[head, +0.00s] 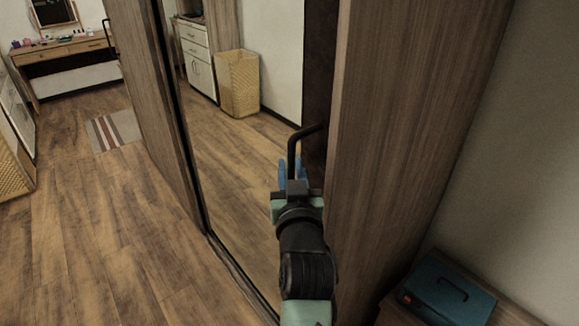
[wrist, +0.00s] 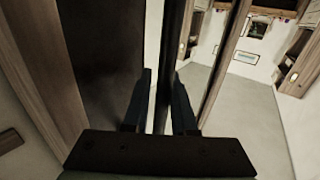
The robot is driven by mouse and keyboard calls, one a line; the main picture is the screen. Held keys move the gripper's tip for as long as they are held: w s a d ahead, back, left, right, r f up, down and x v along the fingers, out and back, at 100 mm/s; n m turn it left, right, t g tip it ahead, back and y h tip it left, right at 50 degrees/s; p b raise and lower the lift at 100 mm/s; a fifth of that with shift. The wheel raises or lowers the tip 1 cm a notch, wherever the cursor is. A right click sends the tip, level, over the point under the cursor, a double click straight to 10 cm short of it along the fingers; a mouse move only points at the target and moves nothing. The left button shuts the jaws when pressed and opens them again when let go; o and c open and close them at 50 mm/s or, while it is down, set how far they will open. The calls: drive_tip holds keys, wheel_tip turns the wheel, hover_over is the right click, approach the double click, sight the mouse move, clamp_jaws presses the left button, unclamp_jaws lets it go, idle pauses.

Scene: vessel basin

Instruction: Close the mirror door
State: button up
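The mirror door (head: 235,150) is a tall reflective panel in a dark frame. A dark opening (head: 318,80) shows between its right edge and the wooden side panel, so it stands partly open. A black bent bar handle (head: 308,130) sticks out near that edge. My gripper (head: 292,172) is at the handle's lower end, its blue fingers partly hidden by my wrist. In the wrist view, my gripper (wrist: 162,95) has its two fingers apart, with a narrow dark upright bar between them. I cannot tell whether either finger touches it. The mirror door (wrist: 235,95) reflects the room there.
A wooden side panel (head: 405,120) stands close on my right. A teal box (head: 445,290) lies low at the right. Wooden floor (head: 100,230) is clear at the left, with a striped mat (head: 113,131) and a desk (head: 65,47) farther back. The woven basket (head: 238,83) appears within the mirror.

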drive_tip(key=shift+o, duration=1.4)
drive_tip(key=shift+s+r, duration=0.1)
drive_tip(key=shift+s, duration=0.05)
drive_tip(key=s+b, duration=0.1)
drive_tip(key=s, duration=1.1)
drive_tip(key=shift+s+d, duration=0.25)
drive_tip(key=shift+s, duration=0.15)
wheel_tip(320, 180, up, 26)
drive_tip(key=s+a+t+p, duration=0.2)
drive_tip(key=t+p, duration=0.3)
drive_tip(key=p, duration=0.1)
drive_tip(key=s+r+t+p, duration=0.1)
drive_tip(key=s+r, duration=0.2)
drive_tip(key=r, duration=0.3)
drive_tip(key=s+r+t+p, duration=0.1)
drive_tip(key=s+r+t, duration=0.1)
drive_tip(key=r, duration=0.5)
drive_tip(key=s+a+r+t+p, duration=0.1)
drive_tip(key=s+r+p, duration=0.1)
drive_tip(key=s+r, duration=0.2)
wheel_tip(320, 180, up, 3)
drive_tip(key=shift+r+h, duration=0.1)
drive_tip(key=shift+h, duration=0.2)
